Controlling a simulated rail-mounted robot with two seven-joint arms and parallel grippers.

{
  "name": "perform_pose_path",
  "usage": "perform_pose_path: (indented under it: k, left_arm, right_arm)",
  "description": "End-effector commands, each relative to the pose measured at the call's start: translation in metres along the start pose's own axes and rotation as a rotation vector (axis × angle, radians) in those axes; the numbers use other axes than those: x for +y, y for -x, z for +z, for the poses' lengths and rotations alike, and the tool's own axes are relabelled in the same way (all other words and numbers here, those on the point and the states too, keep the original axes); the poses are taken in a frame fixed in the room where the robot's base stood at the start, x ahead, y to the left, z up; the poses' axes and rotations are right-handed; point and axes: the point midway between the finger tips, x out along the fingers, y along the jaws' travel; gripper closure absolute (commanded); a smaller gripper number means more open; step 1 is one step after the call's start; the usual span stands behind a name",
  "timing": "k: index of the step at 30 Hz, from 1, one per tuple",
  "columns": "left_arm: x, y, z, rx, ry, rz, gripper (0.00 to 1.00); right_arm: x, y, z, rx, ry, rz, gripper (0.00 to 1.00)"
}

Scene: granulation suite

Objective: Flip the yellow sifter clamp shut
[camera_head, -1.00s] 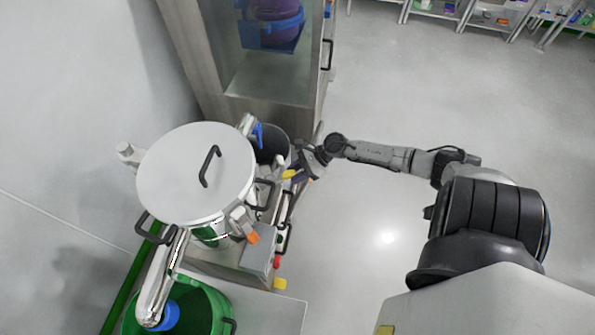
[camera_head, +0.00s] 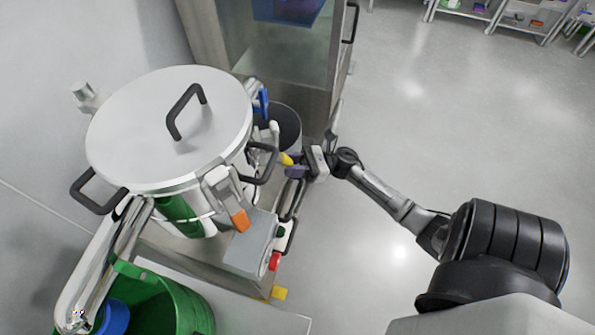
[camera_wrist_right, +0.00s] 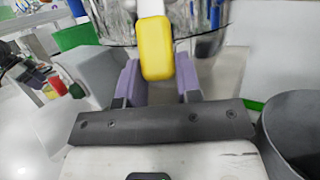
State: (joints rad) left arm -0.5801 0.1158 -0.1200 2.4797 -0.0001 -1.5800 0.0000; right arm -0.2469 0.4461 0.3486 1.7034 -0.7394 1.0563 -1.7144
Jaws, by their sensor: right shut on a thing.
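The sifter (camera_head: 170,125) is a round steel drum with a flat lid and black handles, at the left of the head view. Its yellow clamp (camera_head: 286,159) shows as a small yellow tip on the drum's right side. In the right wrist view the yellow clamp handle (camera_wrist_right: 156,48) hangs between the purple fingers. My right gripper (camera_head: 294,165) is shut on this handle, and its fingers also show in the right wrist view (camera_wrist_right: 158,82). The clamp's hinge is hidden in the head view. My left gripper is not in view.
An orange clamp (camera_head: 240,220) and a blue clamp (camera_head: 263,102) sit on the drum's sides. A grey control box (camera_head: 251,243) with a red button (camera_head: 274,262) stands below. A dark bin (camera_head: 287,130) is behind the gripper. A green tub (camera_head: 180,300) is at lower left. Floor to the right is clear.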

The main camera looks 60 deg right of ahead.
Motion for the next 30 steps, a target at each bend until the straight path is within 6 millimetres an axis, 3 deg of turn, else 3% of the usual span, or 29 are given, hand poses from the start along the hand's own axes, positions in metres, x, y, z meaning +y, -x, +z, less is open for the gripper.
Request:
perform_pose_path:
  k: [1,3,12,30]
  left_arm:
    - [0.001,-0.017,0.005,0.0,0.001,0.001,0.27]
    - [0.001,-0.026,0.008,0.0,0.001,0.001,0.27]
    - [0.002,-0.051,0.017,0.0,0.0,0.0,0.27]
    - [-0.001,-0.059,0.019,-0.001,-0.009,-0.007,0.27]
  right_arm:
    - [0.0,0.0,-0.012,-0.037,0.0,-0.003,1.0]
    - [0.0,-0.004,-0.014,-0.084,0.0,-0.003,1.0]
    - [0.0,-0.014,-0.018,-0.224,-0.001,-0.002,1.0]
    - [0.0,-0.019,-0.017,-0.278,-0.003,-0.001,1.0]
